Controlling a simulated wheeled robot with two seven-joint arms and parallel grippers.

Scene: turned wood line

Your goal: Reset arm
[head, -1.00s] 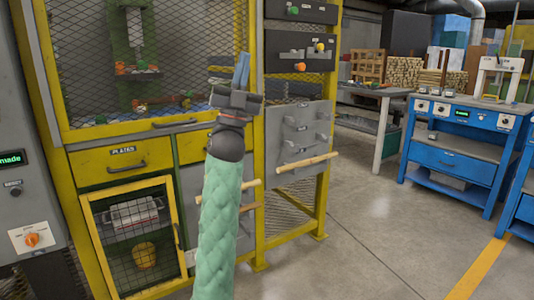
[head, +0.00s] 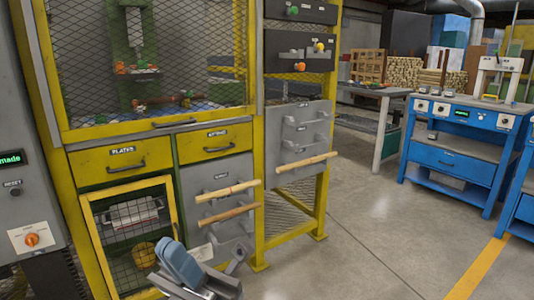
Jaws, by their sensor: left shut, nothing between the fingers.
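My left gripper (head: 184,268) is low in the head view, in front of the lower part of the yellow machine (head: 75,163). Its blue fingers are together with nothing between them, and it is apart from the machine's handles as far as I can see. The sleeved part of my left arm is out of view. My right gripper is not in view.
Wooden rods (head: 227,191) rest on the hooks of a grey panel, and another rod (head: 307,162) sits on the panel to its right. A yellow mesh door (head: 175,222) is near the gripper. A blue workbench (head: 454,145) stands at right. The floor (head: 375,235) between is clear.

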